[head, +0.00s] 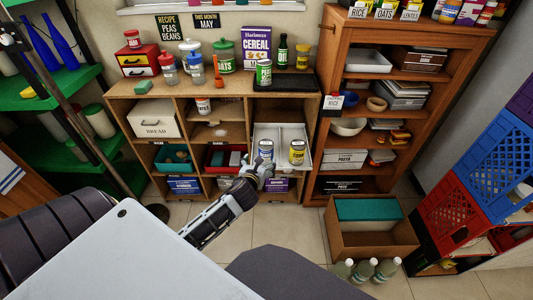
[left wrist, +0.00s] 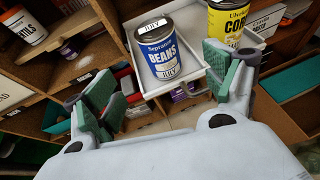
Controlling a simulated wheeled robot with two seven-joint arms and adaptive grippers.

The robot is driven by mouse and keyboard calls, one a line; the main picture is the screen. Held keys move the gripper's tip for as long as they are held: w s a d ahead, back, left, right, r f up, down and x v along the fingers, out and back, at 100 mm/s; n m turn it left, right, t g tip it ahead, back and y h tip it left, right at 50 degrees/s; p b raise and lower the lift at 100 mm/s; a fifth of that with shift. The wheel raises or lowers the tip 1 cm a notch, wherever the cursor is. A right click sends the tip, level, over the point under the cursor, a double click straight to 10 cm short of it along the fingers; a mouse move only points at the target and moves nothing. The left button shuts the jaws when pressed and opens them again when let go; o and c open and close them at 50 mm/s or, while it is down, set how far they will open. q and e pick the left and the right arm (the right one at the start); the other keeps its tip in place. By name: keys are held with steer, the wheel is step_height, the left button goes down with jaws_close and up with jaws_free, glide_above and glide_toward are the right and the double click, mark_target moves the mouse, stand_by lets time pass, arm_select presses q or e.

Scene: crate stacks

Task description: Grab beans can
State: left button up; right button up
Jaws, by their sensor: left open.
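The beans can (left wrist: 163,55) is blue and white with a grey lid, reads BEANS and carries JULY tags. It stands upright in a white pull-out tray (left wrist: 200,68) of the wooden shelf. In the head view the beans can (head: 266,148) shows just beyond my left gripper (head: 258,172). In the left wrist view my left gripper (left wrist: 168,98) is open and empty, its green-padded fingers spread wide. The can is ahead of the gap between them and apart from the pads. My right gripper is not in view.
A yellow corn can (head: 297,151) stands right of the beans can in the same tray. A green peas can (head: 264,72) stands on the shelf top. Signs (head: 168,27) read peas, beans and May. A brown crate (head: 372,241) and bottles (head: 362,271) stand on the floor at right.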

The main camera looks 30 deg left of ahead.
mark_target(265, 154)
arm_select(q)
steer(key=shift+b+x, duration=0.8)
steer(key=shift+x, duration=3)
steer(key=shift+w+a+f, duration=0.2)
steer(key=shift+w+f, duration=0.05)
steer(key=shift+w, duration=0.1)
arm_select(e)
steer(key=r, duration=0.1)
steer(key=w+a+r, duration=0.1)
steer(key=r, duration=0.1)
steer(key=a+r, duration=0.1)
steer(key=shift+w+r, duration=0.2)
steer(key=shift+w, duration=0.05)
arm_select(q)
steer(key=shift+w, duration=0.1)
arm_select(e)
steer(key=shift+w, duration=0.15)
